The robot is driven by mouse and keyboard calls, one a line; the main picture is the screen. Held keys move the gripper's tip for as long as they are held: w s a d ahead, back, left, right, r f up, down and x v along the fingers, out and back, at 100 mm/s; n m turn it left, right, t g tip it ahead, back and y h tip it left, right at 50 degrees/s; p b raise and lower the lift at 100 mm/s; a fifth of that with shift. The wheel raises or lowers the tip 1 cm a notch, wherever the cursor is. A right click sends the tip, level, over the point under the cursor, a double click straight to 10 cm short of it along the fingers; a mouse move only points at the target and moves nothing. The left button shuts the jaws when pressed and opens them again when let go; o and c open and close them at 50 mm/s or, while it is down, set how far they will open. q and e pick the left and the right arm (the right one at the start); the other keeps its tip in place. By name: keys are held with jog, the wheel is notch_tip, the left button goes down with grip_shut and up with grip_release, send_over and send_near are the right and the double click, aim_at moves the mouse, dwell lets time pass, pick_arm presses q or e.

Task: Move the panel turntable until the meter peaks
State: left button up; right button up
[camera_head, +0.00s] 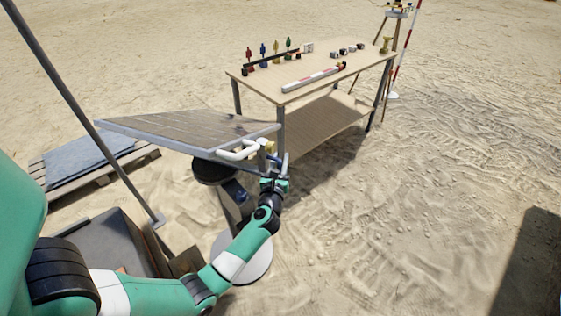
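The panel (170,130) is a flat, brownish board with a grey frame, tilted on top of a dark round turntable (212,172). A pale round base (258,262) shows below, partly behind my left arm. A white handle (236,154) sticks out from the panel's near right edge. My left gripper (268,158) is at this edge, beside the right end of the handle. Its fingers are small and overlap the handle and frame, so I cannot tell whether they grip it. My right gripper is not in view. I cannot make out a meter or its reading.
A wooden table (270,82) behind the panel holds several small coloured figures and a red-and-white rod (313,78). A pallet with a grey mat (88,160) lies at left. A tripod (398,40) stands at back right. Open sand lies right.

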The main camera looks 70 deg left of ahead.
pick_arm(q)
jog(key=shift+w+a, duration=0.15)
jog(key=shift+a, duration=0.1)
grip_shut()
dwell(1.3)
